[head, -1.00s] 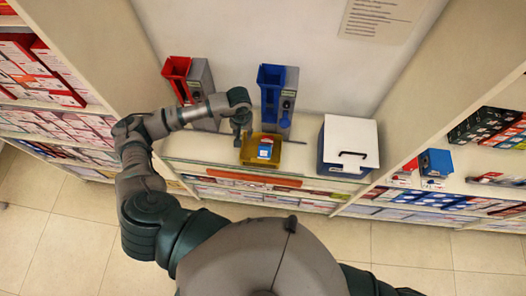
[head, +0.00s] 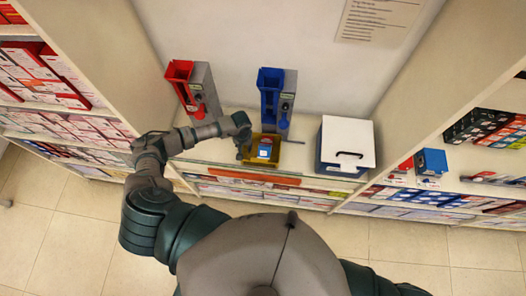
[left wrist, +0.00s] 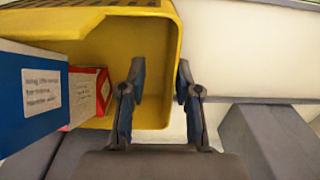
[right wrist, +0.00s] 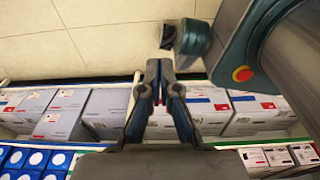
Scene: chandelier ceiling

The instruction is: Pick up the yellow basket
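The yellow basket (head: 273,160) sits on the counter with a small blue box (head: 265,150) in it. My left gripper (head: 243,154) is at the basket's left side. In the left wrist view, the left gripper (left wrist: 160,85) is open, with one finger over the inside of the yellow basket (left wrist: 120,35) and the other outside its wall. The wall lies between the fingers, with a gap showing. The blue box (left wrist: 35,95) and a red-and-white box (left wrist: 88,95) are in the basket. My right gripper (right wrist: 161,75) is shut and empty, away from the basket.
A red holder (head: 180,72) and a blue holder (head: 270,85) stand behind the basket. A white-lidded case (head: 347,145) is to its right. Shelves of boxes flank the counter. In the right wrist view, a row of boxes (right wrist: 100,110) lies below the right gripper, beside the tiled floor (right wrist: 80,40).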

